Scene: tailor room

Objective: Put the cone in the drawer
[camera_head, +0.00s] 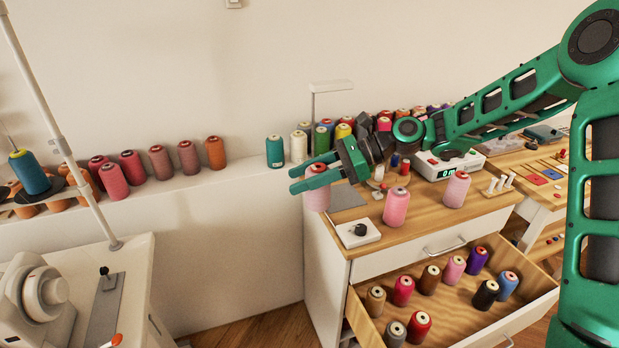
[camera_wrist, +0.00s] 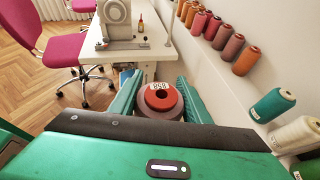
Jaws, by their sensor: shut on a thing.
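My gripper (camera_head: 316,180) is shut on a pink thread cone (camera_head: 317,197), held upright in the air just left of the cabinet top's edge. In the wrist view the held cone (camera_wrist: 160,98) shows its red-ringed top with a white label between the fingers. The open drawer (camera_head: 470,318) of the wooden-topped cabinet is below and to the right of my gripper. Several cones stand upright in it, including brown, red, pink, purple, black, blue and grey ones. Two more pink cones stand on the cabinet top, one near the middle (camera_head: 396,207) and one further right (camera_head: 456,190).
A small white box with a black knob (camera_head: 359,233) sits at the cabinet top's front left. A digital scale (camera_head: 450,164) stands at the back. Many cones line the wall ledge (camera_head: 200,185). A sewing machine (camera_head: 40,292) is at lower left. Bare drawer floor (camera_head: 455,315) shows between cones.

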